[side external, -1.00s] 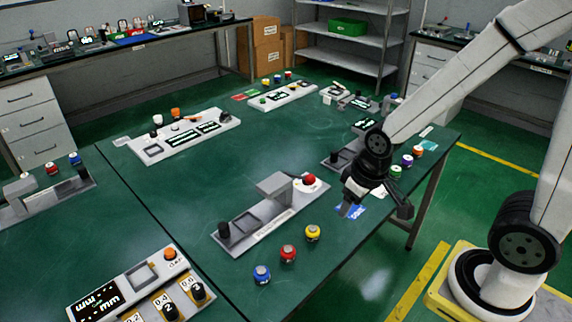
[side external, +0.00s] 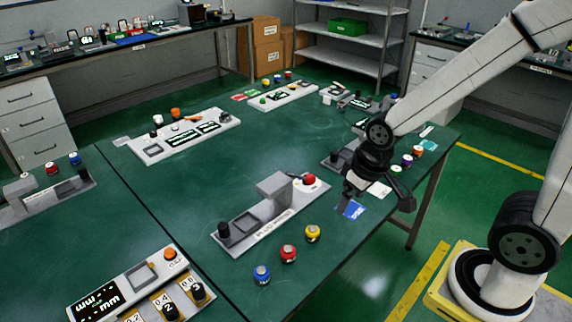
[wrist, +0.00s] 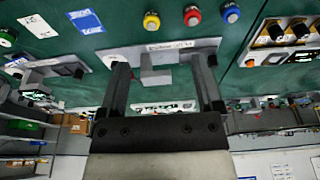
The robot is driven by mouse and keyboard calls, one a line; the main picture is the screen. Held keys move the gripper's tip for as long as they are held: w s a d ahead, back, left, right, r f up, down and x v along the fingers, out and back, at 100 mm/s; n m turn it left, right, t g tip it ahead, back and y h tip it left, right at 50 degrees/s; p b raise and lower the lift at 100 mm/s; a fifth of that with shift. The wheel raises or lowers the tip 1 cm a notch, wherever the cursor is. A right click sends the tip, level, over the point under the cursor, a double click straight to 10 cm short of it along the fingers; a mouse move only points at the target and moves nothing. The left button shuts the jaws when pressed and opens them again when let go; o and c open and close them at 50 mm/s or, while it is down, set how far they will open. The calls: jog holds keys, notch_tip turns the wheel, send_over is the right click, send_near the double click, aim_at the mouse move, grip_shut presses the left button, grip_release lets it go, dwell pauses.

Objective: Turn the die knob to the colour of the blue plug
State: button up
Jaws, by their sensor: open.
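The blue plug (side external: 262,274) stands on the green table in front of a grey press station (side external: 235,238), in a row with a red plug (side external: 288,253) and a yellow plug (side external: 312,233). The wrist view also shows the blue plug (wrist: 230,13). A black knob (side external: 223,231) sits at the station's left end; I cannot tell which colour it is set to, or whether it is the die knob. My gripper (side external: 372,196) is open and empty, above the table to the right of the station. In the wrist view, the press block (wrist: 158,72) shows between its fingers (wrist: 164,88).
A red button (side external: 309,179) tops the station's right end. A blue card (side external: 351,209) and a white card (side external: 380,189) lie near my gripper. A panel with black knobs (side external: 170,311) is at the front left. The table's middle is clear.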

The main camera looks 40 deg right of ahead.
jog(key=w+d+r, duration=0.3)
jog(key=w, duration=0.4)
jog(key=w+d+r, duration=0.2)
jog(key=w+d, duration=0.2)
jog(key=w, duration=0.2)
jog(key=w+d+f+m+t, duration=0.1)
jog(key=w+d+f+t, duration=0.1)
jog(key=w+d, duration=0.9)
notch_tip(320, 180, down, 17)
jog(key=shift+w+d, duration=0.3)
jog(key=shift+d, duration=0.05)
jog(key=shift+x, duration=3.8)
jog(key=shift+d, duration=0.15)
